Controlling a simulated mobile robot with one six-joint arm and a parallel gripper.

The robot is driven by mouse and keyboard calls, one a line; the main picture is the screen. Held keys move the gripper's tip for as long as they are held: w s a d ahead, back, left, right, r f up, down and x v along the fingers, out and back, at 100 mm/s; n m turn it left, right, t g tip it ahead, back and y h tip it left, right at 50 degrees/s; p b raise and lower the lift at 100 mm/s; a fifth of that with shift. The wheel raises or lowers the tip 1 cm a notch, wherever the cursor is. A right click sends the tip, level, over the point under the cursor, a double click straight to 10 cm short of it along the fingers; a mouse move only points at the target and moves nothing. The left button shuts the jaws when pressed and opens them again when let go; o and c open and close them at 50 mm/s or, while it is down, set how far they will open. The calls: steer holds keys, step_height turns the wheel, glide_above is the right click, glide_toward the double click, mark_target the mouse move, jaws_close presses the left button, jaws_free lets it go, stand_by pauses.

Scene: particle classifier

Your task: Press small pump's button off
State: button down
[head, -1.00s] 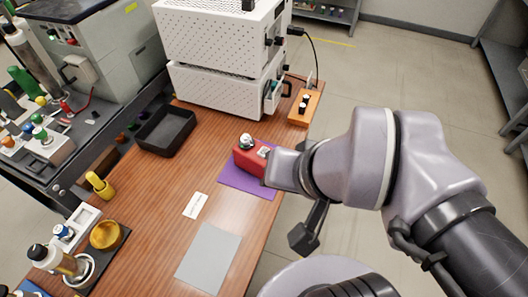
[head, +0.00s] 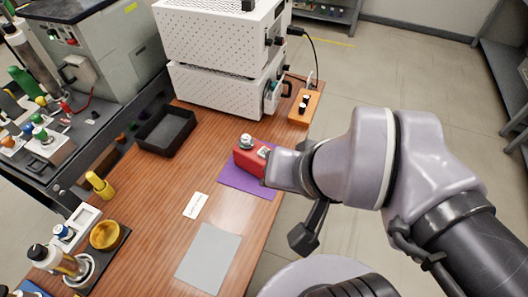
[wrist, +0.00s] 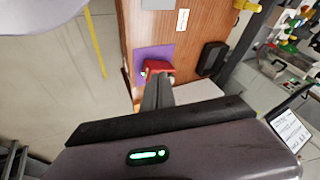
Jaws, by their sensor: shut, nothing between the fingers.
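The small pump, a red box (head: 249,160) with a silver knob on top, sits on a purple mat (head: 240,184) on the wooden table. In the wrist view the red box (wrist: 160,67) and purple mat (wrist: 150,52) show beyond my fingers. A small green spot shows at the box's left edge there; I cannot tell if it is the button. My gripper (wrist: 158,80) is shut and empty, its tips overlapping the box's near edge in the picture. Contact cannot be told. In the head view my wrist hides the box's right end and the fingers.
White perforated units (head: 222,90) stand behind the pump, beside an orange block with black knobs (head: 304,106). A black tray (head: 166,131) lies at the back left. A grey sheet (head: 208,257) and a white label (head: 195,205) lie in front. The table's right edge is near the pump.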

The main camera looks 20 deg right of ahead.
steer(key=w+d+r+n+t+h+p, duration=0.1)
steer(key=w+d+n+h+p, duration=0.1)
steer(key=w+d+n+p, duration=0.6)
steer(key=w+d+n+t+h+p, duration=0.15)
steer(key=w+d, duration=0.25)
steer(key=w, duration=0.8)
steer(key=w+a+f+n+y+p, duration=0.2)
steer(key=w+f+n+p, duration=0.3)
steer(key=w+n+p, duration=0.1)
steer(key=s+a+f+n+y+p, duration=0.1)
steer(key=a+f+n+y+p, duration=0.1)
steer(key=a+f+n+y, duration=0.3)
step_height(320, 180, down, 2)
steer(key=shift+s+a+f+g, duration=0.1)
steer(key=shift+s+a+g, duration=0.25)
steer(key=shift+g, duration=0.1)
steer(key=shift+f, duration=0.1)
step_height(320, 180, down, 9)
steer(key=b, duration=0.6)
steer(key=shift+r+b, duration=0.2)
steer(key=shift+b, duration=0.1)
